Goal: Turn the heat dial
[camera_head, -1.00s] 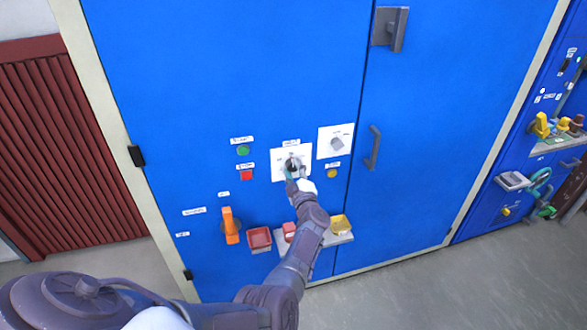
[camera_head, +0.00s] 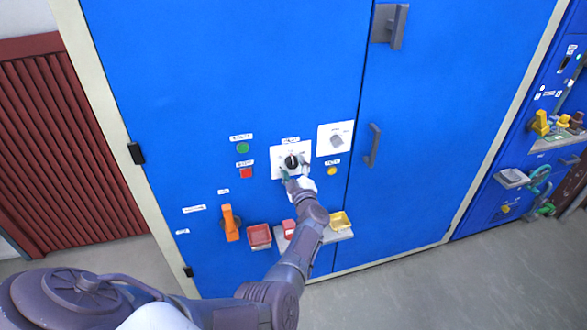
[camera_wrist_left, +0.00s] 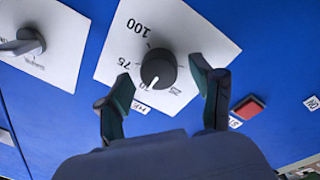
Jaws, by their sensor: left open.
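The heat dial (camera_head: 291,161) is a round black knob on a white scale plate (camera_head: 278,151) on the blue cabinet. In the left wrist view the dial (camera_wrist_left: 158,69) shows a white pointer line, and its plate (camera_wrist_left: 189,24) bears the numbers 100, 75 and 25. My left gripper (camera_head: 295,176) is open in front of the plate. In the left wrist view the fingers (camera_wrist_left: 163,85) stand apart to either side of the dial, with visible gaps. I cannot tell their exact depth from the plate. My right gripper is not in view.
A second plate with a grey selector (camera_head: 337,141) is to the right. A green button (camera_head: 243,148) and a red button (camera_head: 247,174) are to the left.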

